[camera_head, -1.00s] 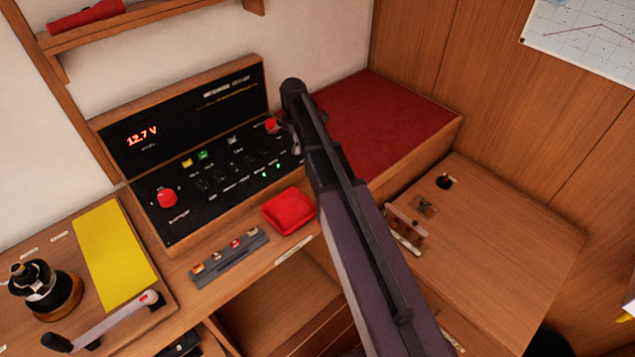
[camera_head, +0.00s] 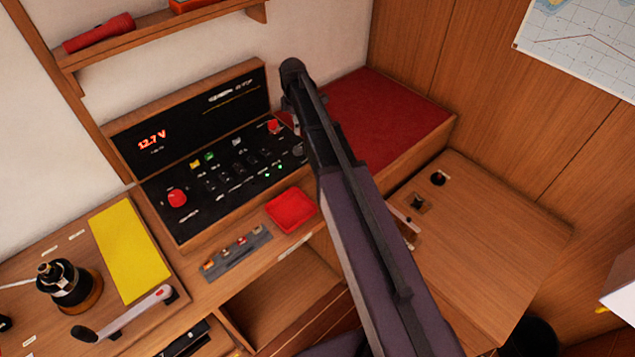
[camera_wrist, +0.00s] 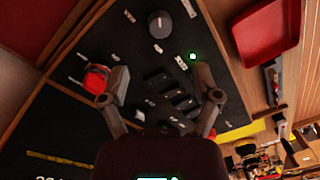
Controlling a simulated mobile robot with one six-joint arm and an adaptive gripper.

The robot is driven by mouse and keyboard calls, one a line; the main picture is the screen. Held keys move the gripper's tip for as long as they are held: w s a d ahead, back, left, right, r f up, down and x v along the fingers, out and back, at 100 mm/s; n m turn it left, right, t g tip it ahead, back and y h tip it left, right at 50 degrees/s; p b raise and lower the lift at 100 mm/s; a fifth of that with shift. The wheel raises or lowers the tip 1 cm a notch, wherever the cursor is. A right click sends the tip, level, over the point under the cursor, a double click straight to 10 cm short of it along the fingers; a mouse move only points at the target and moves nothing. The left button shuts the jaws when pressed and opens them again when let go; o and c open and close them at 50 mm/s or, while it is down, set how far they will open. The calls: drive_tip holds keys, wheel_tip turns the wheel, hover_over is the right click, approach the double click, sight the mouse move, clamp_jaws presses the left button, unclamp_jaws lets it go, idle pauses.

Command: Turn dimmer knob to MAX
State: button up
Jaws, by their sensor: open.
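The dimmer knob (camera_wrist: 160,24) is a round dark grey knob with a pale pointer mark, near the top of the wrist view on the black switch panel (camera_wrist: 40,115). Small pale labels surround it, too blurred to read. In the head view the knob (camera_head: 298,150) shows as a grey round shape at the panel's right end, partly beside my arm. My gripper (camera_wrist: 160,97) is open and empty over the panel, its fingers apart and the knob beyond them. In the head view my arm hides the gripper.
A red switch (camera_wrist: 97,78) is close to my left finger. Another red knob (camera_head: 177,198) is at the panel's left. A red tray (camera_head: 290,210) lies in front of the panel. The red cushion (camera_head: 385,115) behind my arm is clear.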

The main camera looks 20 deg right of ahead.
drive_tip(key=shift+r+p, duration=1.9)
drive_tip(key=shift+r, duration=0.3)
drive_tip(key=s+f+m+b, duration=0.3)
drive_tip(key=s+m, duration=0.5)
drive_tip(key=s, duration=0.4)
drive_tip(key=s+f+m+b, duration=0.4)
drive_tip(key=s+m, duration=0.4)
drive_tip(key=s, duration=0.5)
drive_tip(key=shift+a+t, duration=0.15)
drive_tip(key=shift+t, duration=0.15)
